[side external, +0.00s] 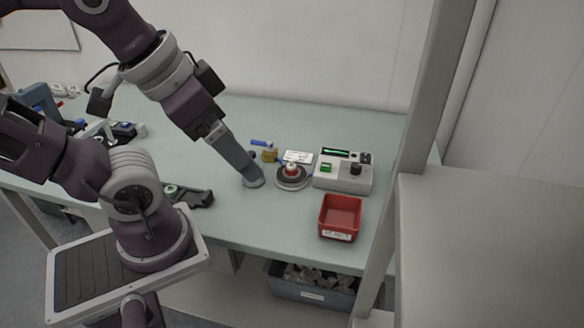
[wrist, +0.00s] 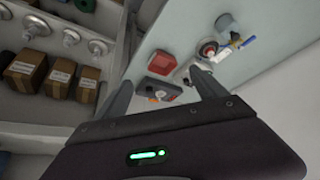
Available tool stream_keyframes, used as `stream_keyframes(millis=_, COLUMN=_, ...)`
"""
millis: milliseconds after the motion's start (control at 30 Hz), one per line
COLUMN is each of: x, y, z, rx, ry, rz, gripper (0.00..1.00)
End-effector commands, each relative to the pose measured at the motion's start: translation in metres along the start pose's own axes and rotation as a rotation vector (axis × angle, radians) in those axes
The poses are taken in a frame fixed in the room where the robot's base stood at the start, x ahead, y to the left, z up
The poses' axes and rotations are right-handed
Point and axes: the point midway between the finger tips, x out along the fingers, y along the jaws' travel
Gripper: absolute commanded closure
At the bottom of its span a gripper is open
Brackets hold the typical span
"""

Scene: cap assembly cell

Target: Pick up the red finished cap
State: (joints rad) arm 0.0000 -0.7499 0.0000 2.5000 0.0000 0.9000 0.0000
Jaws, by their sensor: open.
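The red cap (side external: 292,168) sits on a round dark-and-pale fixture (side external: 292,184) on the table, left of the white tester box. In the wrist view the red cap (wrist: 208,49) shows small, beyond and right of the fingers. My gripper (side external: 243,166) points down and right, left of the cap and apart from it in the side view. In the wrist view my gripper (wrist: 160,82) has its two fingers spread wide with nothing between them that I can see held. Its fingertips are hard to make out in the side view.
A white tester box (side external: 344,172) stands right of the fixture. A red bin (side external: 340,216) sits near the table's front edge. A blue item (side external: 261,143), a yellow item (side external: 269,155) and a white card (side external: 298,157) lie behind. A grey post (side external: 404,150) rises at the right.

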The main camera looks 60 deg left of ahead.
Motion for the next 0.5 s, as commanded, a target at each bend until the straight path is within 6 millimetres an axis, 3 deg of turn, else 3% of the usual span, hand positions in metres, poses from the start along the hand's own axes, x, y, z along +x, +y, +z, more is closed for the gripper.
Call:
stream_keyframes(millis=33, x=0.0000, y=0.0000, z=0.0000, rx=0.000, ry=0.000, rz=0.000, gripper=0.21)
stream_keyframes(millis=167, x=0.0000, y=0.0000, z=0.0000, rx=0.000, ry=0.000, rz=0.000, gripper=0.44)
stream_keyframes(millis=433, x=0.0002, y=-0.0003, z=-0.0006, rx=0.004, ry=-0.001, rz=-0.001, gripper=0.44)
stream_keyframes(millis=500, x=0.0035, y=-0.0039, z=-0.0096, rx=0.052, ry=-0.022, rz=-0.015, gripper=0.44)
